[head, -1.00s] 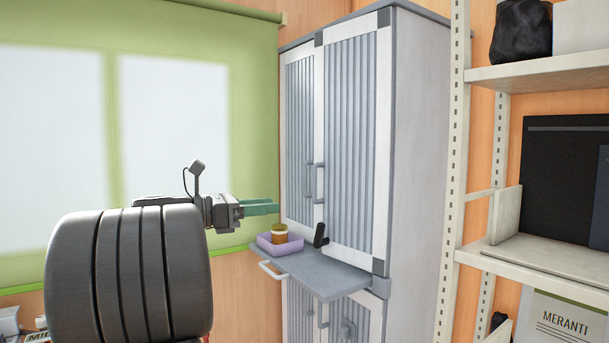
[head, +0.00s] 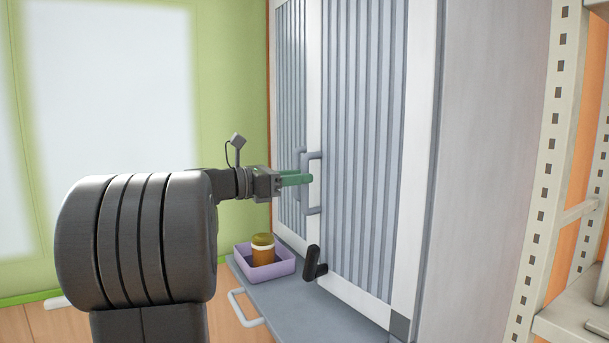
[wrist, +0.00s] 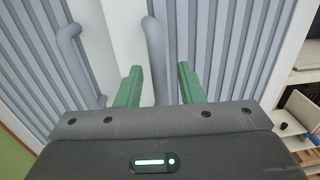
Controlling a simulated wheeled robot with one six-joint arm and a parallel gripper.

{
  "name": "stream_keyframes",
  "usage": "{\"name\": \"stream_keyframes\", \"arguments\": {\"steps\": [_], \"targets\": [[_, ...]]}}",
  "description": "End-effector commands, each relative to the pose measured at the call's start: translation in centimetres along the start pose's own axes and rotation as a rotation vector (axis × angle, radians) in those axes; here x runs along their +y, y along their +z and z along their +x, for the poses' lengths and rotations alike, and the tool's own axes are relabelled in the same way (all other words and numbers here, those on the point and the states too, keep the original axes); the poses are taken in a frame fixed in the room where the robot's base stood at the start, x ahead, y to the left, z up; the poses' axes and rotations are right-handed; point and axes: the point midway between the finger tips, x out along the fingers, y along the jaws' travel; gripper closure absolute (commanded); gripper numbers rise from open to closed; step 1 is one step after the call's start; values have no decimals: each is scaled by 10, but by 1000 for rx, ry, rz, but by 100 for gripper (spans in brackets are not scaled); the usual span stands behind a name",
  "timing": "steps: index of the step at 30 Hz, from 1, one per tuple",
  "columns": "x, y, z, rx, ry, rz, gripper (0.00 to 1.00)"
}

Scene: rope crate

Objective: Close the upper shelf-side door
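The tall cabinet's upper right door (head: 365,130), on the side of the shelf rack, has a blue-grey ribbed panel in a white frame. It looks flush or nearly flush with the front; a small gap cannot be ruled out. Its grey bar handle (head: 313,208) shows partly behind my gripper. My gripper (head: 308,179) is at handle height in front of it. In the wrist view, its two green fingers (wrist: 160,72) are apart, with that handle (wrist: 154,45) seen between them. Contact cannot be told. The upper left door (head: 291,100) and its handle (wrist: 70,45) are beside it.
A grey pull-out board (head: 300,312) with a white handle juts out below the doors. On it are a purple tray (head: 283,270) with an amber jar (head: 263,248) and a black upright object (head: 314,264). A shelf rack (head: 545,180) stands to the right.

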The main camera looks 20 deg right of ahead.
Motion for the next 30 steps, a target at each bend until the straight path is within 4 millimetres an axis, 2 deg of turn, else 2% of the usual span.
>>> {"name": "stream_keyframes", "arguments": {"steps": [1,6,16,21,30], "targets": [[0,0,8,0,-3,-1,65],[0,0,21,1,-1,-1,65],[1,-1,23,1,1,0,65],[0,0,23,0,0,0,99],[2,2,27,1,-14,0,100]]}}
